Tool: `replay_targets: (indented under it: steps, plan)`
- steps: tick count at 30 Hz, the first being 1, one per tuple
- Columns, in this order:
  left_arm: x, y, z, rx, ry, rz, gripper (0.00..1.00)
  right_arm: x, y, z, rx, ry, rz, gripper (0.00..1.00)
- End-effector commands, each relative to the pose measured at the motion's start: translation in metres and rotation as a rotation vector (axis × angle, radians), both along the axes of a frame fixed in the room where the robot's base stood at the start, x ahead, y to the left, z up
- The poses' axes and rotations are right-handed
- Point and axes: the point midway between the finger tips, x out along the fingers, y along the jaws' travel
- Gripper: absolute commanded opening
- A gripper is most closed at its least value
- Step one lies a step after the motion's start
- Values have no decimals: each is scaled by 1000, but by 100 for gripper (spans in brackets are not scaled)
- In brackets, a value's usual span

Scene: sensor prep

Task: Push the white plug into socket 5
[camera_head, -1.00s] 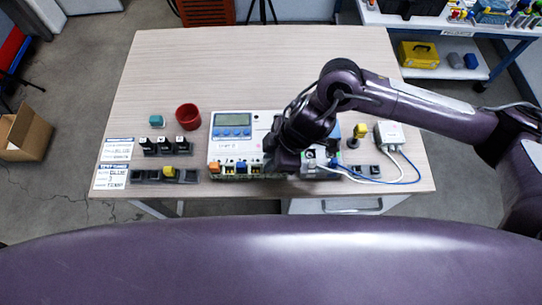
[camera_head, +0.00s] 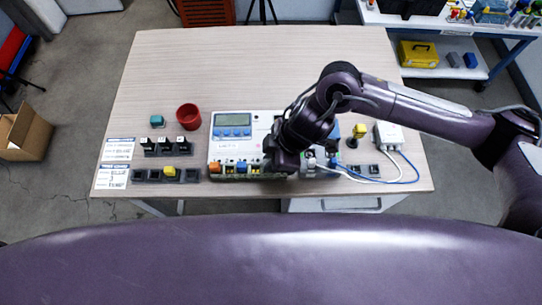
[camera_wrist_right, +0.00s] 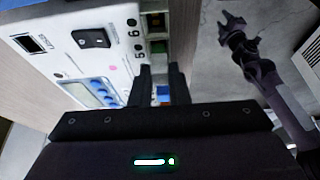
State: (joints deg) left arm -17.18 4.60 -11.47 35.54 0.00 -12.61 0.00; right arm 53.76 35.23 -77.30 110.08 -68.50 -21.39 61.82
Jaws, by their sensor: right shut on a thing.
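I cannot tell how deep the plug sits, and socket 5 itself is mostly covered. At the upper right of the wrist view a dark arm, apparently my left one, ends in a small gripper (camera_wrist_right: 238,32); its jaws are unclear.
A white box (camera_head: 389,133) with white and blue cables stands right of the device. A yellow-topped part (camera_head: 360,131) is near it. A red cup (camera_head: 188,117), a teal block (camera_head: 157,120) and black holders (camera_head: 165,146) are left. The back of the table (camera_head: 260,65) is clear.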

Motion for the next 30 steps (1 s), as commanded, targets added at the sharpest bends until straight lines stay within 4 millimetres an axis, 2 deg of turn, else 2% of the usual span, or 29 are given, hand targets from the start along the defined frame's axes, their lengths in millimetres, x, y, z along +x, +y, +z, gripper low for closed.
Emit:
replay_targets:
  steps: [30]
  plan:
    - [0, 0, 4, 0, 0, 1, 36, 0, 0, -6, 1, 0, 0, 0]
